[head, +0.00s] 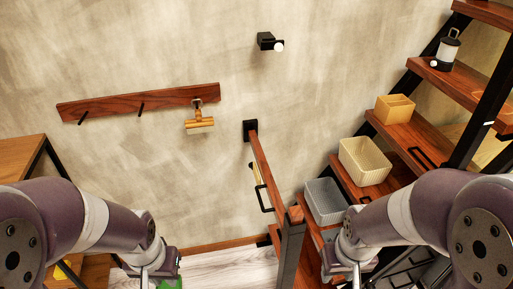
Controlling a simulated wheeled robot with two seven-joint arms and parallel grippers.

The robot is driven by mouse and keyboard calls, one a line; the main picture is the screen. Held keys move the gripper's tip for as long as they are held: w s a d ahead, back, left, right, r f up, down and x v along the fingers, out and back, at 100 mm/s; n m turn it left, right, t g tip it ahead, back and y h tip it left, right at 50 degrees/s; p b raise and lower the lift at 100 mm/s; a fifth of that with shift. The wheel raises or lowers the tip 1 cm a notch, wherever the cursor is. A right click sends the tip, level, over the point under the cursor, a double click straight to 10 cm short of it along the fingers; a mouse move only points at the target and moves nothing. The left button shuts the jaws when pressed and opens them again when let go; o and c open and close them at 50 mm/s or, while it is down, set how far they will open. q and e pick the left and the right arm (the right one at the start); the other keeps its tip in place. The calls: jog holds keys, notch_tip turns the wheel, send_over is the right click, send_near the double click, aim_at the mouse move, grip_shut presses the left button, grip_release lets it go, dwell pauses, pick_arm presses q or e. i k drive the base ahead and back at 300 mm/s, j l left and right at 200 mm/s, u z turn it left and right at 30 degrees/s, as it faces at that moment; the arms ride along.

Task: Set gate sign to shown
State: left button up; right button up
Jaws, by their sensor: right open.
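A wooden gate (264,170) with a black handle (264,198) stands out from the wall at the middle, seen nearly edge-on. A small pale yellow plate (256,172) shows at its left face; I cannot tell whether this is the gate sign. A wooden-and-metal piece (200,124) hangs from the right hook of a wall rail, and its identity is unclear. My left gripper (160,282) is at the bottom edge, left of the gate, its fingertips cut off. My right gripper (354,282) is at the bottom edge, right of the gate post, open. Both are apart from the gate.
The wooden hook rail (140,101) is on the wall at left. A black wall lamp (268,42) sits above. Stair treads at right hold a grey basket (325,200), a cream basket (363,160), a yellow box (395,107) and a lantern (447,50). A green thing (170,284) lies low by my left gripper.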

aim_at(252, 165)
jog(key=k+z, duration=0.2)
jog(key=z, duration=0.2)
jog(key=k+l+z, duration=0.1)
jog(key=z, duration=0.3)
jog(key=k+l+z, duration=0.15)
jog(key=k+z, duration=0.25)
jog(key=i+j, duration=0.15)
jog(key=j, duration=0.3)
jog(key=i+j, duration=0.15)
jog(key=j, duration=0.25)
jog(key=i+j+z, duration=0.1)
jog(key=j, duration=0.35)
jog(key=i+j, duration=0.15)
jog(key=j, duration=0.3)
jog(key=i+j, duration=0.15)
jog(key=j, duration=0.3)
jog(key=i+j+z, duration=0.1)
jog(key=j, duration=0.35)
jog(key=i+j, duration=0.15)
jog(key=j, duration=0.3)
